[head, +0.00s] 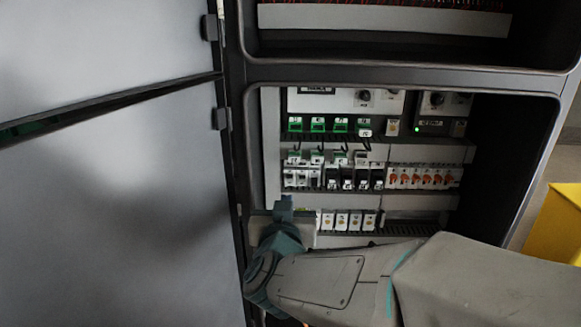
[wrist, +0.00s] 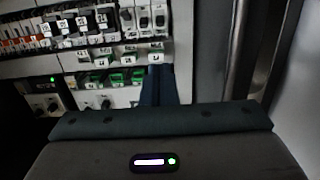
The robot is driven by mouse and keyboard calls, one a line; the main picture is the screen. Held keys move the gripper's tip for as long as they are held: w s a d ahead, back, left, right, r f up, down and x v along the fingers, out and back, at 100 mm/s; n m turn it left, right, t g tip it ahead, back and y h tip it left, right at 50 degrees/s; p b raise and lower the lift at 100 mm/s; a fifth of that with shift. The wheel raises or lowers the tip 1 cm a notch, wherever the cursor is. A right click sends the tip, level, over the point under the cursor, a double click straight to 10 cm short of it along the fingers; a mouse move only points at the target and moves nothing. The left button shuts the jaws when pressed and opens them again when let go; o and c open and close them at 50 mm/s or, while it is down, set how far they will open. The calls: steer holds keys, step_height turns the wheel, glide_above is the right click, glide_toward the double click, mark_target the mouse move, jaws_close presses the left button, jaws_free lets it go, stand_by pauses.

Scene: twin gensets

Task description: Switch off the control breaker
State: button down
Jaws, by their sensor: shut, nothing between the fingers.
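The control breaker cannot be singled out by its label in these views. A row of breakers sits in the open cabinet: white ones (head: 302,178) at the left, black-fronted ones (head: 355,180) in the middle, and orange-handled ones (head: 418,178) at the right. In the wrist view, the picture is turned over, with numbered black breakers (wrist: 82,22) upper left and white breakers (wrist: 143,17) at the top. My gripper (head: 286,203) is shut and empty, below the white breakers. Its fingers (wrist: 158,72) overlap the green-and-white parts in the wrist view; contact cannot be told.
The grey cabinet door (head: 110,200) stands open at the left. Green-fronted modules (head: 318,125) line the row above, and a lower row of white units (head: 341,221) sits right of my gripper. A yellow object (head: 556,225) stands at the far right.

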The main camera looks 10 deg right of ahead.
steer(key=p, duration=0.6)
glide_toward(290, 176)
steer(key=x, duration=0.2)
steer(key=r+x, duration=0.1)
steer(key=x, duration=0.2)
steer(key=p+x, duration=0.1)
steer(key=x, duration=0.2)
steer(key=shift+w+r, duration=0.2)
steer(key=shift+r, duration=0.05)
steer(key=shift+d+f+b, duration=0.1)
steer(key=shift+f+b, duration=0.15)
steer(key=shift+b, duration=0.55)
steer(key=shift+s+r+t, duration=0.1)
steer(key=shift+t, duration=0.2)
